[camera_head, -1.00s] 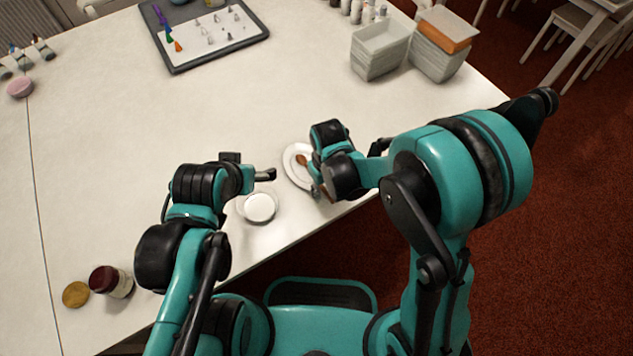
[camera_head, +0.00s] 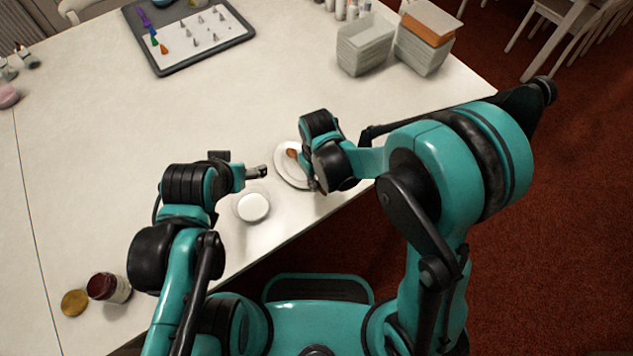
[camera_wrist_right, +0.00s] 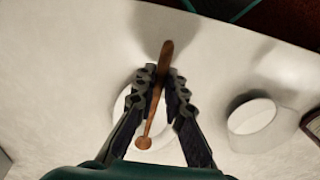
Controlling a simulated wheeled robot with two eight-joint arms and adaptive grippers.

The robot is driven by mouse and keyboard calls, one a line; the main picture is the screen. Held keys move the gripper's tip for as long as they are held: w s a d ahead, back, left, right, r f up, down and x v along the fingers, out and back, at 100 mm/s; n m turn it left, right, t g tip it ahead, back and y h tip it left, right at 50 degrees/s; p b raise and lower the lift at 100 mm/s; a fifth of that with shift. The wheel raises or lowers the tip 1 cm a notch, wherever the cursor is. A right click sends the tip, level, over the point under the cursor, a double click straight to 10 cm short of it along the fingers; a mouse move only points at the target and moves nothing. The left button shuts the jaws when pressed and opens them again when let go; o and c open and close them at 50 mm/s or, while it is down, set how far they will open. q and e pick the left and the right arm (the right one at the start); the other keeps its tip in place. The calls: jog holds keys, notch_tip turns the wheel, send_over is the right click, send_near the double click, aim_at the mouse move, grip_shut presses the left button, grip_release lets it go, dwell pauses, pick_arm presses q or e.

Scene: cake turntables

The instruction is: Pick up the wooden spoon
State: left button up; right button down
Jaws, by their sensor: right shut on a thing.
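The wooden spoon (camera_wrist_right: 160,85) is brown, with a long handle and a small round bowl. In the right wrist view it lies between the two fingers of my right gripper (camera_wrist_right: 163,88), which is shut on it. In the head view its brown bowl end (camera_head: 292,153) shows over the white plate (camera_head: 284,173), and my right gripper (camera_head: 318,180) hides the rest. I cannot tell how far the spoon is above the plate. My left gripper (camera_head: 245,165) is left of the plate, near a white round container; its finger gap is unclear.
The white round container (camera_head: 253,207) stands near the table's front edge. A dark-red jar (camera_head: 108,287) and a gold lid (camera_head: 74,302) are at lower left. Stacked grey bins (camera_head: 364,45) and a tray of piping tips (camera_head: 157,70) stand at the back. The middle table is clear.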

jog(key=shift+s+d+r+p, duration=0.1)
jog(key=shift+r+p, duration=0.1)
jog(key=shift+r, duration=0.4)
jog(key=shift+s+r+p, duration=0.1)
jog(key=shift+r+p, duration=0.05)
jog(key=shift+r, duration=0.4)
pick_arm(q)
jog(key=shift+r+p, duration=1.95)
jog(key=shift+r, duration=0.7)
pick_arm(e)
jog(key=s+d+r, duration=0.4)
jog(key=s+r, duration=0.2)
jog(key=s, duration=0.4)
jog(key=shift+s+d, duration=0.15)
jog(key=shift+d, duration=0.15)
